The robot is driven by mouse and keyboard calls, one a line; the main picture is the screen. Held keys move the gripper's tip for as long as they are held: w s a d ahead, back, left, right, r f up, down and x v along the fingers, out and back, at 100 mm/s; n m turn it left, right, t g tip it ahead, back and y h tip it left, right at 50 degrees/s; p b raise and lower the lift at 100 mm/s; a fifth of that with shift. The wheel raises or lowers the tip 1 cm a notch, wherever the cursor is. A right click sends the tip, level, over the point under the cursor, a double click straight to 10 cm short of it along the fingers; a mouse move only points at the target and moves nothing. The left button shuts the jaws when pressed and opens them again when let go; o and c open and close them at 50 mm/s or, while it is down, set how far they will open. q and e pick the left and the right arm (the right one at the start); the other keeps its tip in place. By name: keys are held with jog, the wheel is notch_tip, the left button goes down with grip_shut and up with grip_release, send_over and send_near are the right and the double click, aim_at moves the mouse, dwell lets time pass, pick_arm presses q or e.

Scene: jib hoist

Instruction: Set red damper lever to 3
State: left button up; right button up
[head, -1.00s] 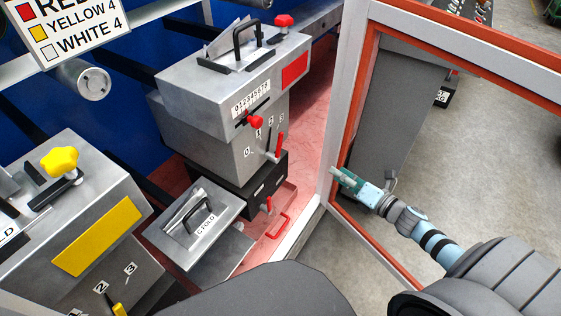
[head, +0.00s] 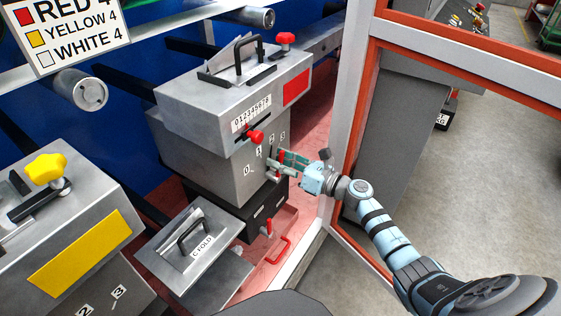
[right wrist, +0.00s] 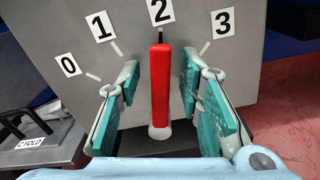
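The red damper lever (right wrist: 160,88) stands upright in the right wrist view, its tip at the mark under the 2 label (right wrist: 161,11). The 3 label (right wrist: 223,22) is to its right, with a short white mark below it. My right gripper (right wrist: 161,100) is open, with one teal finger on each side of the lever and gaps on both sides. In the head view my right gripper (head: 284,163) is at the front of the grey red-marked unit (head: 222,160) and mostly hides the lever. My left gripper is not in view.
A red knob (head: 256,136) on a slider sits above the lever. Below are a small red handle (head: 267,227) and a C FOLD box (head: 190,245). An orange and grey frame (head: 345,120) stands close beside my right arm. A yellow-marked unit (head: 85,255) is at left.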

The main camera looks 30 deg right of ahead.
aim_at(274, 156)
jog(key=shift+c, duration=0.5)
grip_shut()
jog(key=shift+w+d+f+m, duration=0.25)
jog(key=shift+d+m, duration=0.1)
jog(key=shift+m, duration=0.55)
jog(key=shift+w+d+f+m, duration=0.2)
jog(key=shift+d+m, duration=0.15)
jog(key=shift+m, duration=0.55)
jog(key=shift+w+d+f+m+b, duration=0.1)
jog(key=shift+d+f+m+b, duration=0.1)
jog(key=shift+m, duration=0.45)
jog(key=shift+w+d+f+m+b, duration=0.1)
jog(key=shift+d+f+m+b, duration=0.1)
jog(key=shift+m, duration=0.45)
